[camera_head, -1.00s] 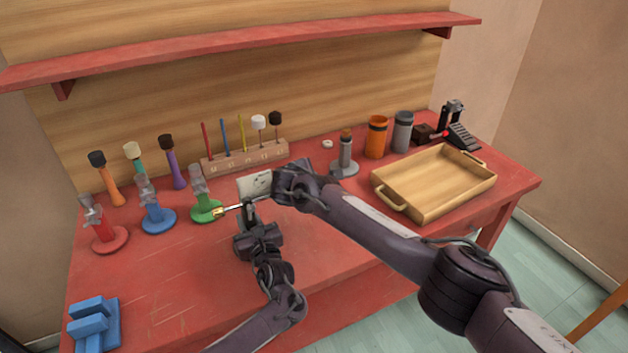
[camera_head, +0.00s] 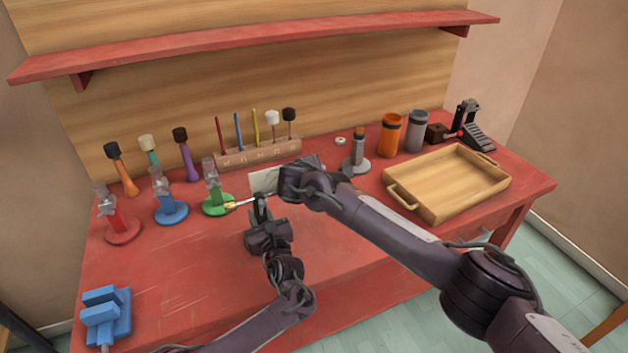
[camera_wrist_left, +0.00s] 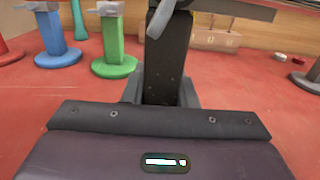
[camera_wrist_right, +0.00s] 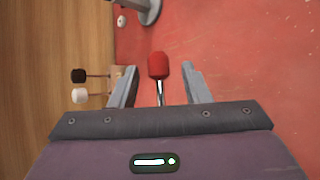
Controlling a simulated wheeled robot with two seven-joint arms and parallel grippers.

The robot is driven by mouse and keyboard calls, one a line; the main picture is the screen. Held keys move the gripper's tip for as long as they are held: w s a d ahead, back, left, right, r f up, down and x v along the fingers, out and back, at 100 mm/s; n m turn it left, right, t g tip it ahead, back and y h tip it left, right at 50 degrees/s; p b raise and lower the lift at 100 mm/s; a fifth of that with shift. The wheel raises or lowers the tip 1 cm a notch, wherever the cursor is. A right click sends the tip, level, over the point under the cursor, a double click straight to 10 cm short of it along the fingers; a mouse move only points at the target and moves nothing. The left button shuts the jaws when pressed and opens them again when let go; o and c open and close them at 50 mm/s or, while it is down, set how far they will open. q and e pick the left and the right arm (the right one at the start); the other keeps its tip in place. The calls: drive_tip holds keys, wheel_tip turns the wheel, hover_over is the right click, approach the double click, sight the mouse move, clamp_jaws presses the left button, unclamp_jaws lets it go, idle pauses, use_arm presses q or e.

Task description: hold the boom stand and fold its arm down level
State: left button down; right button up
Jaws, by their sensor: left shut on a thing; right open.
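The boom stand is mostly hidden by my arms. Its silver rod with a brass-coloured end (camera_head: 232,206) points left, sloping slightly, near the green stand. My left gripper (camera_head: 259,208) is shut on a black upright, which fills the middle of the left wrist view (camera_wrist_left: 168,65). My right gripper (camera_head: 290,178) is beside it, just right of the rod. In the right wrist view my right gripper (camera_wrist_right: 158,82) is open. A silver rod with a red rounded end (camera_wrist_right: 159,66) lies between its fingers, not visibly clamped. The stand's base is hidden.
Red, blue and green (camera_head: 216,206) stands are close on the left. A wooden rack (camera_head: 257,153) with mallets is behind. A grey stand (camera_head: 356,165), orange cup (camera_head: 390,136) and wooden tray (camera_head: 445,210) are right. A blue block-like object (camera_head: 106,318) is front left. The front tabletop is fairly clear.

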drive_tip(key=v, duration=0.9)
drive_tip(key=shift+r, duration=0.1)
use_arm(q)
drive_tip(key=c, duration=1.1)
unclamp_jaws()
